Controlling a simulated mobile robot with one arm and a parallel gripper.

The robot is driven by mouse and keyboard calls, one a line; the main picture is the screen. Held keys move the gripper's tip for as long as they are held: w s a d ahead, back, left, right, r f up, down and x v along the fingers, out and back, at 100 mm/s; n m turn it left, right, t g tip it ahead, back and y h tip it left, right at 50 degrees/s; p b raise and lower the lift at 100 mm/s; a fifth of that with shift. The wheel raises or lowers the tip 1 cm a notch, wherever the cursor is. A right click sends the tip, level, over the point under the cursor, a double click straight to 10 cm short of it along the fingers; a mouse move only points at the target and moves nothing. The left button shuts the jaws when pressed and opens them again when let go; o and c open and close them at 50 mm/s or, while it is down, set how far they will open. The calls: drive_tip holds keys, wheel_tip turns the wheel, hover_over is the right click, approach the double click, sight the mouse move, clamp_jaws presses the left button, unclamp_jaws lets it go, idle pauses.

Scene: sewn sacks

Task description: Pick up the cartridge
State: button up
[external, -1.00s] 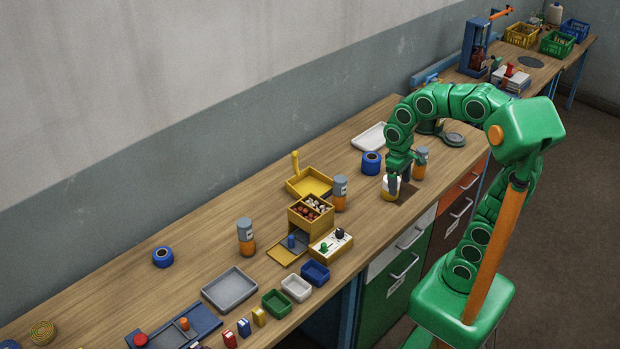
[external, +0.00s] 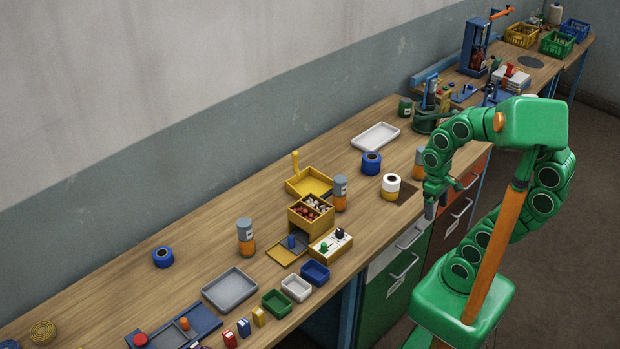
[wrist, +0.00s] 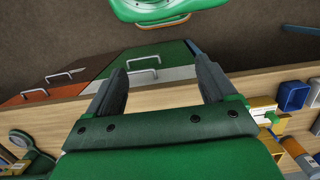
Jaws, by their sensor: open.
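Several upright cylinders with grey tops and orange bottoms stand on the bench: one at the left (external: 245,237), one in the middle (external: 340,193) and one at the right (external: 419,163), partly hidden by my arm. I cannot tell which thing is the cartridge; these are the likeliest. A white and yellow roll (external: 391,188) stands by a dark square patch on the bench. My gripper (external: 432,208) is open and empty, near the bench's front edge, right of the roll. In the wrist view my gripper (wrist: 160,78) has nothing between its fingers.
A blue roll (external: 371,163) and a white tray (external: 376,136) stand behind the white and yellow roll. A yellow box (external: 311,222) of small parts and small bins (external: 296,288) are further left. Drawers (external: 408,268) are below the bench edge. Bench space (external: 200,225) is clear towards the wall.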

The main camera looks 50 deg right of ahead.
drive_tip(key=w+d+r+n, duration=0.15)
drive_tip(key=w+d, duration=0.25)
drive_tip(key=w, duration=0.5)
drive_tip(key=t, duration=0.2)
approach(421, 150)
drive_tip(key=shift+m, duration=0.45)
drive_tip(key=f, duration=0.5)
drive_tip(key=shift+w+a+f, duration=0.15)
drive_tip(key=shift+a, duration=0.05)
drive_tip(key=shift+d+f, duration=0.35)
drive_tip(key=shift+d, duration=0.05)
wheel_tip(421, 150, down, 7)
drive_tip(key=shift+d, duration=0.4)
drive_tip(key=shift+f, duration=0.15)
drive_tip(key=c, duration=1.4)
